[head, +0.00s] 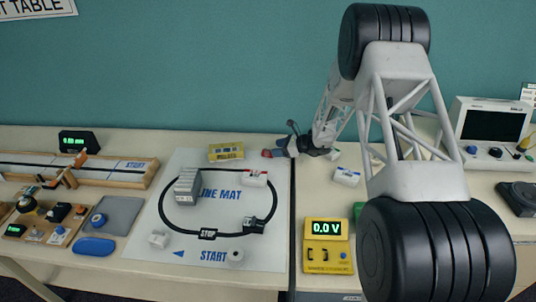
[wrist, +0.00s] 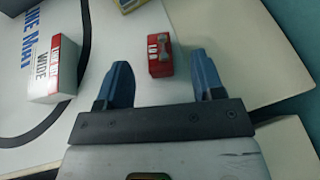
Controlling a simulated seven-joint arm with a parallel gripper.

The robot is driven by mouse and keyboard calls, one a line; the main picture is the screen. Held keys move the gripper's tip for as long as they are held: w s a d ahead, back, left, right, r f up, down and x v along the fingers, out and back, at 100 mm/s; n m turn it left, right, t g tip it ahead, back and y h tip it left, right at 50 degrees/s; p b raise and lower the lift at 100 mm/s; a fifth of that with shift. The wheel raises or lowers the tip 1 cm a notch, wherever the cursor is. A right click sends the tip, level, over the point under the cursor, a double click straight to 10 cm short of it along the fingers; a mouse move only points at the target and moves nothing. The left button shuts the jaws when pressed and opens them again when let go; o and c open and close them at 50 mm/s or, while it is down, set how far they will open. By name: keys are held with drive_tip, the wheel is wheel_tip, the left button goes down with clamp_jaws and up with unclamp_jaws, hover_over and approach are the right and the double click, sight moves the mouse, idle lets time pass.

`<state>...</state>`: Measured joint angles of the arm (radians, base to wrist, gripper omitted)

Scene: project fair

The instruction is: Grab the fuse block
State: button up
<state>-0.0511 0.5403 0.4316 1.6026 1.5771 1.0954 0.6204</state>
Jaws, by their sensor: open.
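The fuse block is a small red block (wrist: 159,68) with a pale fuse-shaped piece on its top and white marking on its side. It stands on the white mat, and in the head view it shows as a small red patch (head: 267,153) beside my gripper. My gripper (wrist: 159,60) is open, with one blue finger on each side of the block's near end. Gaps show between the block and both fingers. In the head view my gripper (head: 290,147) is low over the back edge of the mat, its fingers partly hidden.
A white and red box (wrist: 52,70) marked "WIDE" stands left of my gripper. A yellow box (head: 226,152) stands left of the block. The line mat (head: 150,235) also bears a grey stepped block (head: 187,187). A yellow meter (head: 327,247) stands at the front.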

sight(263, 150)
drive_tip(key=shift+a, duration=0.1)
drive_tip(key=shift+x, duration=2.55)
drive_tip(key=shift+s, duration=0.15)
drive_tip(key=c, duration=1)
wheel_tip(263, 150, up, 10)
